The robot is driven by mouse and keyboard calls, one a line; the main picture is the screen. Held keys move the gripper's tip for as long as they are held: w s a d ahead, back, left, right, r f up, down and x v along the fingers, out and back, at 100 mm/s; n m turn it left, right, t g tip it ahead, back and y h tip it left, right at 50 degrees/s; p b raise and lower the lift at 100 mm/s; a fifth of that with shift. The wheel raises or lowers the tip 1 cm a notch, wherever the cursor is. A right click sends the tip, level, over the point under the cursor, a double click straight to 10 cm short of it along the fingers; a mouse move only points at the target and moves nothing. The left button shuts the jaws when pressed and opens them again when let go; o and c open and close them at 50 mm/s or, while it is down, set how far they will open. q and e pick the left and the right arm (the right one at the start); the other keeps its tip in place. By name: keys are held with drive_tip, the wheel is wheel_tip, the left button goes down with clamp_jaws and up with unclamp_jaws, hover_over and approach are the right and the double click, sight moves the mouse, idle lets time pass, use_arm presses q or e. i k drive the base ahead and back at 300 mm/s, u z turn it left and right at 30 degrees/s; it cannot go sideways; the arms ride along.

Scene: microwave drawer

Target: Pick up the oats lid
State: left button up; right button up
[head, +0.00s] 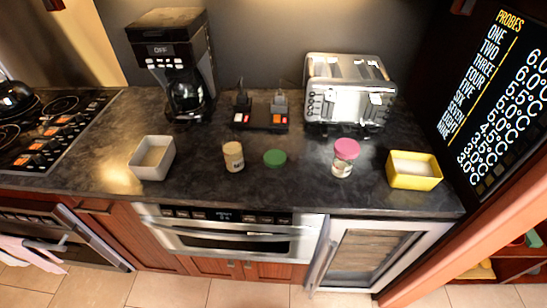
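A round green lid (274,158) lies flat on the dark countertop, near the middle. Just left of it stands a small jar (233,157) with a beige top, seemingly uncovered; its label is too small to read surely. The green lid is apart from both jars. Which lid is the oats lid cannot be read from a label. Neither of my grippers is in view.
A white square bowl (152,158) is at left and a yellow one (414,170) at right. Behind are a coffee maker (177,65), a power strip (260,120) and a toaster (349,92). Counter around the green lid is clear. A microwave drawer (230,239) sits below, shut.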

sight(275, 158)
drive_tip(key=u, duration=2)
drive_tip(key=k, duration=1.55)
drive_tip(key=z, duration=2.1)
drive_tip(key=i, duration=0.5)
drive_tip(key=u, duration=0.1)
